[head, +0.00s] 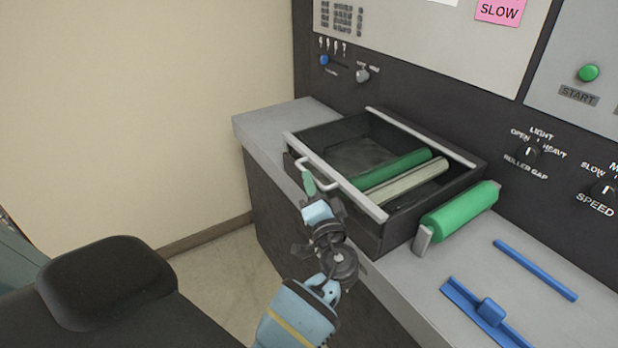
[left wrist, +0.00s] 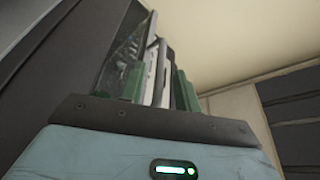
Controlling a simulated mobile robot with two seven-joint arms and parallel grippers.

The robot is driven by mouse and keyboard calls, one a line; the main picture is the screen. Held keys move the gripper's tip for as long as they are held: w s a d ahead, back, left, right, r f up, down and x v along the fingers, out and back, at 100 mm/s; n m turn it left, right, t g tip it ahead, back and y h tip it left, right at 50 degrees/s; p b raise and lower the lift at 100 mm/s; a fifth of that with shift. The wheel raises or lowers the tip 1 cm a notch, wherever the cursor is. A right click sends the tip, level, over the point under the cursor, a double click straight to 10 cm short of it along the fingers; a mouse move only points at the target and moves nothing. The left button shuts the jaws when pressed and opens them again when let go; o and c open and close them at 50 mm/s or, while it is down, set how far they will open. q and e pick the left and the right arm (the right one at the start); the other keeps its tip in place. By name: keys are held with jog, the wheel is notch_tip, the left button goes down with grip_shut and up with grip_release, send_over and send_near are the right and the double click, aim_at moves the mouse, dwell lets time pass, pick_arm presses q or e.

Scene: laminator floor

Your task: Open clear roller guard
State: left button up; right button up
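The clear roller guard (head: 352,136) lies flat over the dark roller housing in the head view, with pale bars along its front and back edges. Its white bar handle (head: 331,177) sticks out at the front edge. My left gripper (head: 309,183) is at the left end of this handle. In the left wrist view its two green fingers (left wrist: 160,88) stand apart, with a pale bar (left wrist: 154,72) between them. It looks open; firm contact with the bar cannot be made out. My right gripper is not in view.
Inside the housing are a green roller (head: 397,171) and a pale roller (head: 405,187). Another green roller (head: 460,212) lies right of it on the grey counter (head: 440,290), beside a blue rod (head: 535,270) and a blue handled tool (head: 488,312). A black chair-like shape (head: 108,280) stands at lower left.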

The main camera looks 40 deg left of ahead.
pick_arm(q)
jog(key=shift+x, duration=1)
grip_shut()
